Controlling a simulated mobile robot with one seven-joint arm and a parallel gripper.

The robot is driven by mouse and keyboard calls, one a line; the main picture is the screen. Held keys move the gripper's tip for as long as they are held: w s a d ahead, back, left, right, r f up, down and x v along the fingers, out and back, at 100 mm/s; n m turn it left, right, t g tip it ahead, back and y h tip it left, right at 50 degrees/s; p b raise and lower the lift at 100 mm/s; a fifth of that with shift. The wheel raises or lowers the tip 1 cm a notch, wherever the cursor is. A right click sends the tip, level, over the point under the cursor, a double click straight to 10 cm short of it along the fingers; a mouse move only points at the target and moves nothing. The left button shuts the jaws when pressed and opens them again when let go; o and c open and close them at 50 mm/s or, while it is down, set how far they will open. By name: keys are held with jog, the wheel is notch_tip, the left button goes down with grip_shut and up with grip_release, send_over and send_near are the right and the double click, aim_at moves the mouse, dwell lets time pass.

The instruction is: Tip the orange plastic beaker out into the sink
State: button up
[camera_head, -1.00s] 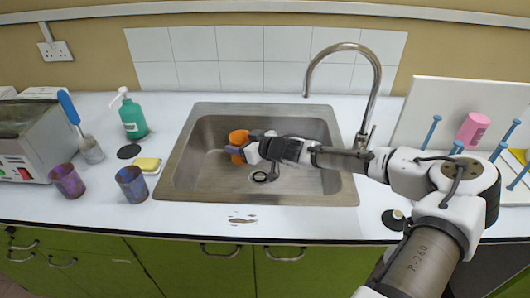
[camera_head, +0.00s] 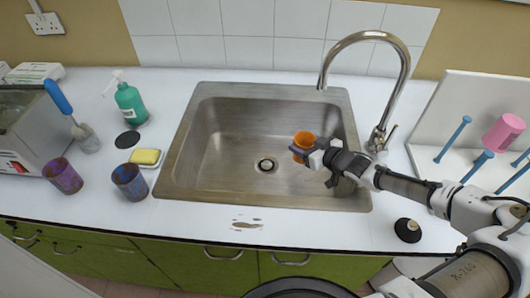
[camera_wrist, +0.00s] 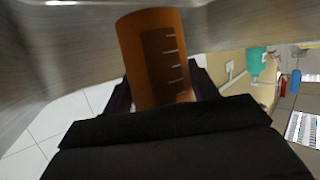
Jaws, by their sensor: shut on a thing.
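The orange plastic beaker (camera_head: 304,139) is over the right part of the steel sink (camera_head: 222,171) in the head view. My gripper (camera_head: 300,151) is shut on it. In the head view the beaker looks close to upright, with its mouth facing up toward the camera. In the wrist view the beaker (camera_wrist: 155,60) stands between my fingers, with white graduation marks on its side. Whether anything is inside it cannot be told. The sink basin looks empty, with its drain (camera_head: 266,164) visible.
The curved tap (camera_head: 400,62) rises at the sink's back right. A white pegboard rack (camera_head: 472,95) with a pink beaker (camera_head: 503,132) stands to the right. Purple (camera_head: 62,175) and blue-grey (camera_head: 130,182) beakers, a sponge (camera_head: 146,157) and a green soap bottle (camera_head: 130,104) are left.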

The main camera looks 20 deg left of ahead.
jog(key=shift+s+f+t, duration=0.1)
jog(key=shift+t, duration=0.2)
jog(key=shift+s+a+f+n+h+b, duration=0.35)
jog(key=shift+h+b, duration=0.35)
jog(key=shift+b, duration=0.3)
jog(key=shift+s+a+r+n+t+h+b, duration=0.5)
jog(key=shift+n+h+b, duration=0.25)
jog(key=shift+b, duration=0.3)
jog(key=shift+s+a+r+n+t+h+b, duration=0.5)
jog(key=shift+a+n+t+h+b, duration=0.15)
jog(key=shift+n, duration=0.35)
jog(key=shift+s+a+r+n+t+h+b, duration=0.4)
jog(key=shift+a+r+n+h+b, duration=0.25)
jog(key=shift+n, duration=0.35)
jog(key=shift+s+a+r+n+t+h+b, duration=0.5)
jog(key=shift+a+n+h, duration=0.2)
jog(key=shift+n, duration=0.3)
jog(key=shift+w+t, duration=0.1)
jog(key=shift+t, duration=0.15)
jog(key=shift+s+a+r+n+h, duration=0.1)
jog(key=shift+s+a+n+h, duration=0.15)
jog(key=shift+a+n, duration=0.15)
